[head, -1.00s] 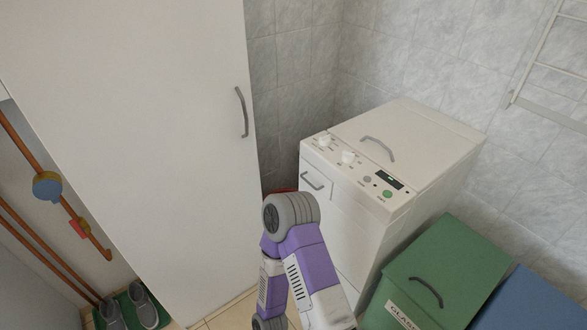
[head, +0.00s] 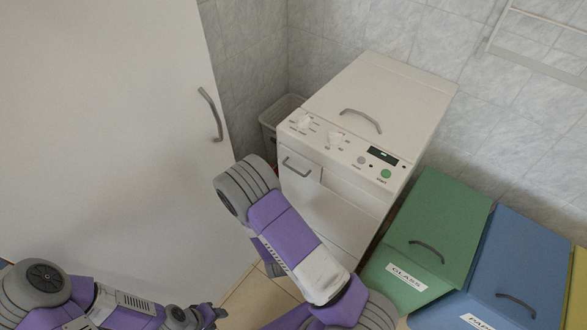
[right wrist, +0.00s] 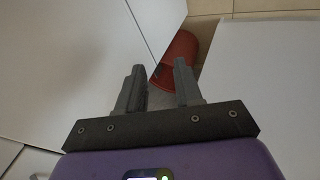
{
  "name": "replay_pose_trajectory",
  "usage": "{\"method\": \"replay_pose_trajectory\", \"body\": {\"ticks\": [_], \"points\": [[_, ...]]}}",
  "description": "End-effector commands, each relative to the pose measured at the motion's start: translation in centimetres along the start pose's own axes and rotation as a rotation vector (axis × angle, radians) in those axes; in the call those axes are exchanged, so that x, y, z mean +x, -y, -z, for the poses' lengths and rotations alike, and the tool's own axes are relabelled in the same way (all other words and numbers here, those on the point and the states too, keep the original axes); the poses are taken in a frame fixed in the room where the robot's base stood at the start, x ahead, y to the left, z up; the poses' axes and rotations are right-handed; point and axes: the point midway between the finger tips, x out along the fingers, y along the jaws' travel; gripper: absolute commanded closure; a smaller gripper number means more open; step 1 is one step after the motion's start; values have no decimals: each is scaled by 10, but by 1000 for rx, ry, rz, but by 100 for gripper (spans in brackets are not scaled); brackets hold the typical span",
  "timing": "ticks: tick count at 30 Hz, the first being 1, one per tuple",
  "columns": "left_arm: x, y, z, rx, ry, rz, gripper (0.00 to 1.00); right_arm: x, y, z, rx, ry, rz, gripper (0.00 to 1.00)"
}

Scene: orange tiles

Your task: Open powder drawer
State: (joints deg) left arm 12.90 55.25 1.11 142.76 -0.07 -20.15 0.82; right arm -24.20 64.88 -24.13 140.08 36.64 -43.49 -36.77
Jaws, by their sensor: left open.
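The powder drawer (head: 302,163) is at the upper left of the white washing machine's front. It looks shut, with a grey bar handle (head: 297,168) across it. My left gripper (head: 209,316) is at the bottom of the head view, open and empty, low and well short of the drawer. My right arm reaches up in front of the washing machine (head: 340,205), and its gripper is hidden in the head view. In the right wrist view my right gripper (right wrist: 158,70) has its fingers apart with nothing between them. The drawer handle cannot be made out there.
A tall white cabinet (head: 110,130) with a grey handle stands left. A red bucket (right wrist: 178,58) shows beyond the right fingers. A pale basket (head: 271,118) is behind the machine's left side. Green (head: 445,220) and blue (head: 520,255) bins stand right.

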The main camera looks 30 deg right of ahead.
Motion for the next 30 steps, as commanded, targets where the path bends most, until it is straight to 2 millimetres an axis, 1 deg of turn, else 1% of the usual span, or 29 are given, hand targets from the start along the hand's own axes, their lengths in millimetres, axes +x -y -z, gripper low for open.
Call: {"method": "replay_pose_trajectory", "body": {"ticks": [1,3,5,6,9,12,13,15,17,24,30], "points": [[-10,-4,0,0,0,0,57,-14,-24,20,-83,-52,-116,65],[-16,-6,0,1,-1,0,57,-32,-56,44,-182,-109,-281,65],[-20,-8,0,1,-1,0,57,-50,-80,63,-250,-148,-412,65],[-22,-9,-1,1,-1,0,57,-63,-93,76,-285,-170,-491,65],[-27,-10,-1,1,-1,0,57,-93,-118,98,-351,-206,-652,65],[-29,-11,-1,1,-1,0,57,-114,-131,112,-385,-223,-753,65],[-29,-11,-1,1,-1,0,57,-117,-134,114,-390,-226,-772,65],[-29,-11,-1,1,-1,0,57,-121,-139,118,-397,-227,-799,65],[-27,-10,-1,1,-1,0,57,-118,-143,120,-397,-227,-808,65],[-17,-6,0,1,-1,0,57,-92,-167,132,-395,-226,-805,65],[-11,-5,0,1,-1,0,57,-76,-182,141,-397,-227,-803,65]]}}
